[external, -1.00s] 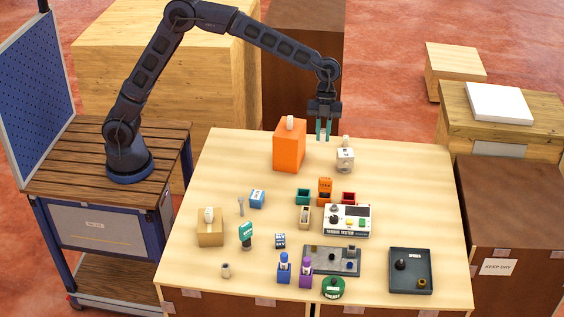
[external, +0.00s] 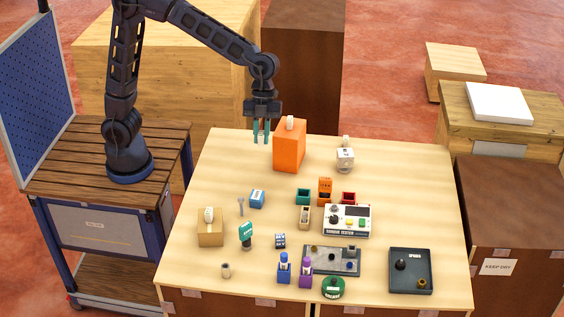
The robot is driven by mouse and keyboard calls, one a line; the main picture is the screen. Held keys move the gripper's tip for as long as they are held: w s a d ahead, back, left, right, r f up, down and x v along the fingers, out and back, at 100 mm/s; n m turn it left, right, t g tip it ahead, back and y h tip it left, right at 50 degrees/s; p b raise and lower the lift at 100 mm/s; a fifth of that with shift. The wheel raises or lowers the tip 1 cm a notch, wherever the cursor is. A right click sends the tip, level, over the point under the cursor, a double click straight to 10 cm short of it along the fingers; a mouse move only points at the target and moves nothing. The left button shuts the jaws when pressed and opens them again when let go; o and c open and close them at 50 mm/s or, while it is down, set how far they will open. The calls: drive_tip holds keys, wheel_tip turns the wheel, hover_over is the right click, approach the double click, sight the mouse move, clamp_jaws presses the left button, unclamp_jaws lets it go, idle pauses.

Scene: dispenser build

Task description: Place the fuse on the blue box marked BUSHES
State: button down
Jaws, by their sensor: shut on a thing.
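My gripper (external: 261,138), with teal fingers, points down above the far edge of the table, just left of the tall orange box. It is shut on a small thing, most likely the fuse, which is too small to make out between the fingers. The small blue box (external: 257,198) with a white label stands on the table below and nearer the camera than my gripper. Its lettering is too small to read. Its top looks bare, and the gripper is well apart from it.
The orange box (external: 287,150) with a pale item on top stands close right of my gripper. A wrench (external: 240,206) lies left of the blue box. A teal bin (external: 303,197) and tester (external: 346,219) stand right. The table between gripper and blue box is clear.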

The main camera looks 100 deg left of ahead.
sight(256, 198)
drive_tip(key=f, duration=0.6)
drive_tip(key=s+f, duration=0.1)
drive_tip(key=f, duration=0.6)
drive_tip(key=s+d+f, duration=0.1)
drive_tip(key=f, duration=0.6)
drive_tip(key=shift+f, duration=0.15)
drive_tip(key=c, duration=1.3)
unclamp_jaws()
drive_tip(key=shift+c, duration=0.2)
